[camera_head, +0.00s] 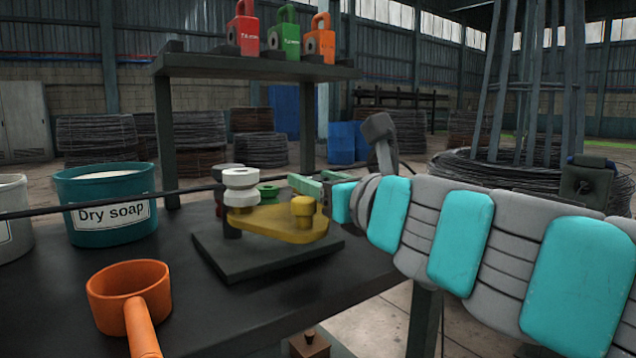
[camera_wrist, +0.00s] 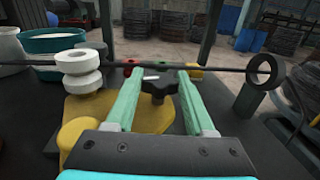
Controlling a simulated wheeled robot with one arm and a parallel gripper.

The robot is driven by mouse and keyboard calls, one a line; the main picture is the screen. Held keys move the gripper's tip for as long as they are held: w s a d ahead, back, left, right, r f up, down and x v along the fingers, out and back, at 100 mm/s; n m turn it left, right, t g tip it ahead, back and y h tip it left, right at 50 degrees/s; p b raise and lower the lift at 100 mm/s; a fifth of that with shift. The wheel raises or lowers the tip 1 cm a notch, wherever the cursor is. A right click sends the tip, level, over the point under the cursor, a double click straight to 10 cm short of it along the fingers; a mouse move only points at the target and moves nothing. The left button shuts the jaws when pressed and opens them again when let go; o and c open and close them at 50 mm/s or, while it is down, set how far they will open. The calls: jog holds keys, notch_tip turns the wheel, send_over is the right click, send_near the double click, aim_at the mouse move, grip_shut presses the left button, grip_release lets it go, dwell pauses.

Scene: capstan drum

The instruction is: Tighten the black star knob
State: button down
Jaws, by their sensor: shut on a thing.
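The black star knob (camera_wrist: 158,86) shows in the wrist view between the two green fingers of my gripper (camera_wrist: 156,76). The fingers are shut on it from both sides. In the head view my gripper (camera_head: 308,184) reaches in from the right, and I cannot make out the knob there.
An orange ladle (camera_head: 122,292) and a teal Dry soap bucket (camera_head: 108,222) stand at left. A shelf (camera_head: 250,67) at the back holds red, green and orange blocks. The front middle of the dark table (camera_head: 240,310) is clear.

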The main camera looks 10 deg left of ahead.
jog(key=shift+r, duration=0.15)
jog(key=c, duration=0.7)
grip_release()
jog(key=o, duration=0.4)
jog(key=shift+o, duration=0.2)
jog(key=shift+w+d+n+g+y+p, duration=0.1)
jog(key=shift+w+n+g+y+p, duration=0.05)
jog(key=shift+n+g+y+p, duration=0.55)
